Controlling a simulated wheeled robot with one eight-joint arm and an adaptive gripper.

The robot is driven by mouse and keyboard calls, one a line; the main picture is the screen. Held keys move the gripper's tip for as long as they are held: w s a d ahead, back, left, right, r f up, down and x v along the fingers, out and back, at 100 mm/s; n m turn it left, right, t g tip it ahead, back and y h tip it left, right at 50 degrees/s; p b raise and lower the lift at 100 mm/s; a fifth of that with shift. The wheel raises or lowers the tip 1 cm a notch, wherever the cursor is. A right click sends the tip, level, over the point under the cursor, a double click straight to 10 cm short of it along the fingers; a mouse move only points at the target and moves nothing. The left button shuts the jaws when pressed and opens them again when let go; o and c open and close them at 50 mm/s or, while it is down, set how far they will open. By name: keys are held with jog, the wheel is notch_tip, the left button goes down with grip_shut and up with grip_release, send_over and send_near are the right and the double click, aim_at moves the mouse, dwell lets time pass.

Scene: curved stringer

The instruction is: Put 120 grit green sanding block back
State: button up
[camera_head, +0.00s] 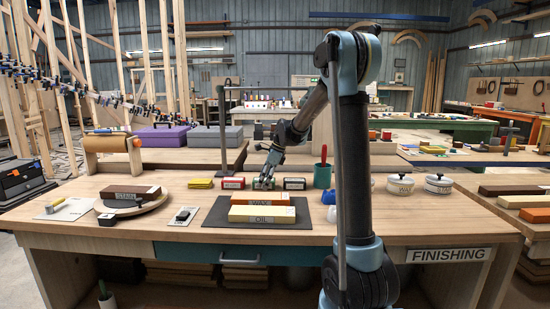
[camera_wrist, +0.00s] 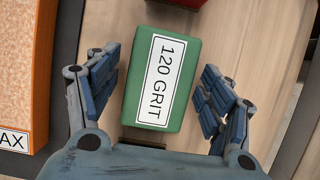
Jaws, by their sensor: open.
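The green sanding block (camera_wrist: 165,75) lies on the wooden bench, its white "120 GRIT" label facing up in the wrist view. My gripper (camera_wrist: 160,65) is open above it, with one blue finger on each side of the block and a visible gap at both sides. In the head view my gripper (camera_head: 264,181) points down at the back of the bench.
A yellow block (camera_head: 200,184) lies left of the red ones. In front, a dark mat (camera_head: 217,215) bears the orange WAX block (camera_head: 263,198) and yellow OIL block (camera_head: 262,214). A green cup (camera_head: 322,176) stands at right. The bench's right front is clear.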

jog(key=v, duration=1.7)
jog(key=shift+d+r, duration=0.15)
jog(key=shift+d, duration=0.15)
jog(key=shift+s, duration=0.15)
